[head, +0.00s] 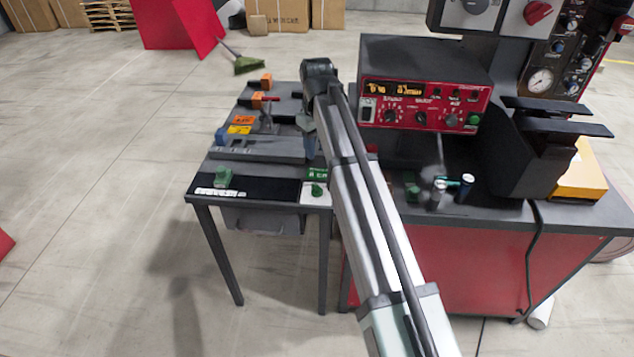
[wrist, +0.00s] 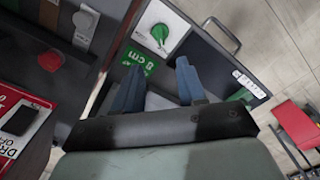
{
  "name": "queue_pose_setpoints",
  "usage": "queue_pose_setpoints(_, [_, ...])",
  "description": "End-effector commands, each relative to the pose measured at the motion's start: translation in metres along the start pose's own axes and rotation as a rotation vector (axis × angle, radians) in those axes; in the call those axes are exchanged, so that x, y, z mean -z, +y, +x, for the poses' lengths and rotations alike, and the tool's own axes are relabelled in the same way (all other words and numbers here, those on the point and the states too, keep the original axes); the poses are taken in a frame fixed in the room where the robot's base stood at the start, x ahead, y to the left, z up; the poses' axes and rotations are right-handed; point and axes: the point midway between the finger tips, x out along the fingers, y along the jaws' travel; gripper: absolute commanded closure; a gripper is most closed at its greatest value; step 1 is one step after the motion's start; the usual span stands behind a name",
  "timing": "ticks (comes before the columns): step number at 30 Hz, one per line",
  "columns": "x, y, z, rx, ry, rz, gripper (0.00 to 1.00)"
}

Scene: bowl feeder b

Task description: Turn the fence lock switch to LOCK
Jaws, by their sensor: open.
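A green turn knob on a white plate (head: 316,190) sits at the front right of the small table; it is also in the wrist view (wrist: 160,33), beyond my fingertips. I cannot read any LOCK mark on it, so I cannot confirm that it is the fence lock switch. A green label (head: 317,174) with white lettering lies beside the plate. My gripper (wrist: 158,80) is open and empty, its two blue fingers apart, with the label partly between and beyond them. In the head view my arm hides most of the gripper.
A black strip (head: 262,188) with another green part (head: 223,177) lies left of the knob. A grey-blue fence-like block (head: 262,148) stands behind. A red control box (head: 425,103) and a dark-topped red cabinet (head: 450,260) stand to the right. The floor at left is clear.

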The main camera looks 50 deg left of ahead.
Motion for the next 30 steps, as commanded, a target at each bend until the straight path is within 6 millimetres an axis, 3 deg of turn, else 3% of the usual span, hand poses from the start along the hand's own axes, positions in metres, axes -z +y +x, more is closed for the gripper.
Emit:
queue_pose_setpoints(18, [-0.002,-0.001,0.101,0.001,0.001,0.003,0.60])
queue_pose_setpoints(24, [-0.001,-0.001,0.123,0.001,0.002,0.004,0.60])
queue_pose_setpoints(30, [-0.001,-0.001,0.132,0.000,0.004,0.004,0.60])
